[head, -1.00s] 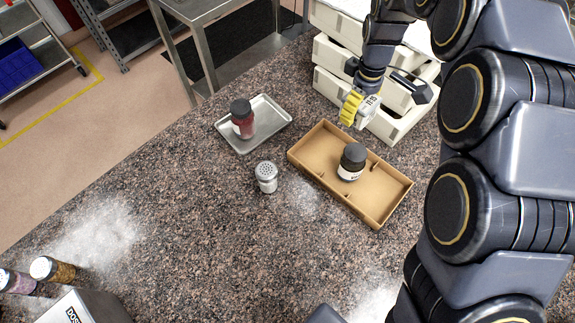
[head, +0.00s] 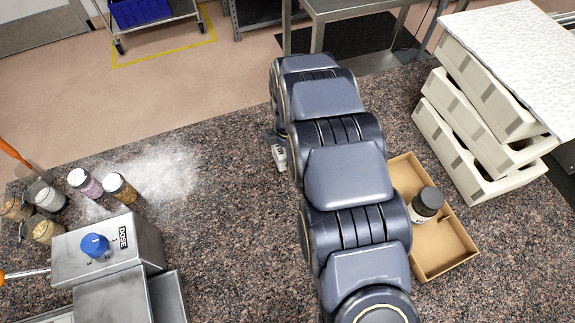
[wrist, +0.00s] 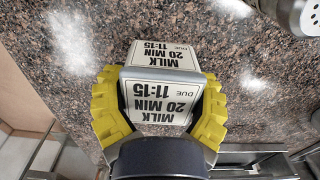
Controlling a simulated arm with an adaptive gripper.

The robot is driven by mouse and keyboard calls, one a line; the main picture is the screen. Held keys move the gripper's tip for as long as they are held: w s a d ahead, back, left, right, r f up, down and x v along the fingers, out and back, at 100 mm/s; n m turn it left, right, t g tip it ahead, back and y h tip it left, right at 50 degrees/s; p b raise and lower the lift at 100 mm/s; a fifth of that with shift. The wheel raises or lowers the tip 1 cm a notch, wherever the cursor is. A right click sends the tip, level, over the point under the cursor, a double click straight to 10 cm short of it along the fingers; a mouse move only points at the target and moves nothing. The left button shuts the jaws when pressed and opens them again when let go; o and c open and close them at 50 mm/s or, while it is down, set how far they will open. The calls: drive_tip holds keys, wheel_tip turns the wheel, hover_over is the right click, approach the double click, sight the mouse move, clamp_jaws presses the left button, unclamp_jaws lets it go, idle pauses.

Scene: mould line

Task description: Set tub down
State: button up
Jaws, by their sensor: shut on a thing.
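The tub (wrist: 160,98) is a small pale block-like container with printed labels reading MILK 20 MIN, DUE 11:15. In the wrist view my gripper (wrist: 160,80) has its yellow ridged fingers closed on both sides of it. The speckled counter (wrist: 60,85) shows beyond the tub; whether the tub touches it I cannot tell. In the head view a small pale piece, seemingly the tub (head: 279,157), shows at the left edge of my arm. My arm hides the gripper there.
A cardboard tray (head: 459,244) with a dark-lidded jar (head: 427,204) lies right of my arm. Stacked cream crates (head: 470,125) stand at back right. Several jars (head: 85,183) and a dosing machine (head: 105,255) are at left. A shaker (wrist: 298,14) shows in the wrist view.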

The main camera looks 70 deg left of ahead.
sight(287, 166)
wheel_tip(287, 166, down, 6)
drive_tip(key=shift+r, duration=0.15)
idle(0.3)
drive_tip(key=o, duration=1.2)
wheel_tip(287, 166, up, 12)
drive_tip(key=shift+r, duration=0.1)
